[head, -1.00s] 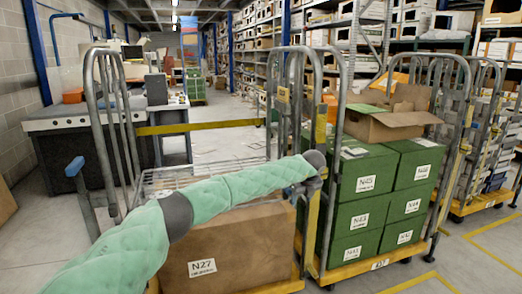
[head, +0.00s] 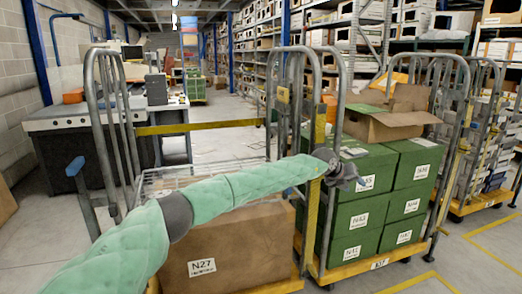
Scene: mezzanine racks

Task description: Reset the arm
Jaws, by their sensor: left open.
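My left arm, in a green padded sleeve, reaches in from the lower left of the head view. Its gripper (head: 356,178) is open and seems empty, in front of the green boxes (head: 368,178) on the right-hand trolley. I cannot tell whether it touches them. The arm passes over a large brown box labelled N27 (head: 225,250) on the nearer trolley and hides part of it. My right gripper is not in view.
Trolley frames (head: 106,130) with metal posts stand close around the arm. An open cardboard box (head: 385,127) sits on the green boxes. A grey workbench (head: 80,116) is at the left. Racks line the right, and the aisle floor (head: 222,112) beyond is free.

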